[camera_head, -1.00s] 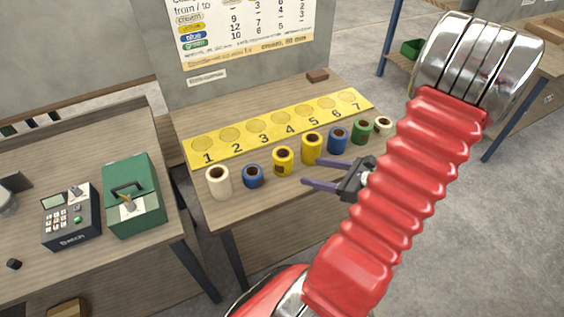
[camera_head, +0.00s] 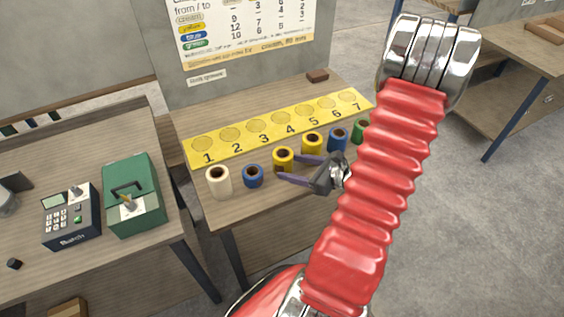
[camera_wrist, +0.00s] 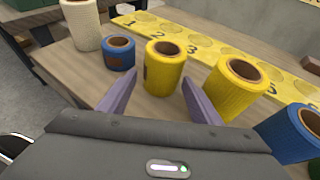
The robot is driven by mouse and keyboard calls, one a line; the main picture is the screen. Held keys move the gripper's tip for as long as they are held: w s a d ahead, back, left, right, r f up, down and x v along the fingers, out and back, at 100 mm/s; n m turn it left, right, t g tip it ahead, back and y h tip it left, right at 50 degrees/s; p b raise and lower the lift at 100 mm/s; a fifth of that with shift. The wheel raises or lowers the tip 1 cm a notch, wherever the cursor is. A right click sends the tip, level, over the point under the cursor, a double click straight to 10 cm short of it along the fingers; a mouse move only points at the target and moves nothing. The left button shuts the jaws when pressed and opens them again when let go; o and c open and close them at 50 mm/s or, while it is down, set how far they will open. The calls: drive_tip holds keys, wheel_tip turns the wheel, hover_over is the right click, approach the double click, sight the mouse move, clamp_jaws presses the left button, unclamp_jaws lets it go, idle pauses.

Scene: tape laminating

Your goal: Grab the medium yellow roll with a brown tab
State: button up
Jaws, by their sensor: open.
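The yellow roll with a brown tab (camera_wrist: 163,75) stands upright on the table, third from the left in the row. The tab is on its left side in the wrist view. The roll also shows in the head view (camera_head: 283,158), partly covered by my gripper. My gripper (camera_head: 287,166) is open and low, its purple fingers pointing at this roll. In the wrist view the fingers (camera_wrist: 159,82) lie to either side of the roll's lower part, and it is not gripped. A second, larger-looking yellow roll (camera_wrist: 236,88) stands close by the right finger.
A blue roll (camera_head: 252,175) and a cream roll (camera_head: 218,181) stand to the left. Another blue roll (camera_head: 338,139) and a green roll (camera_head: 361,131) stand to the right. A yellow numbered strip (camera_head: 277,128) lies behind the row. The table's front edge is clear.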

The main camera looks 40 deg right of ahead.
drive_tip(key=shift+w, duration=0.1)
drive_tip(key=shift+x, duration=2.5)
drive_tip(key=shift+d+r, duration=0.1)
drive_tip(key=shift+c, duration=0.5)
drive_tip(key=c, duration=0.7)
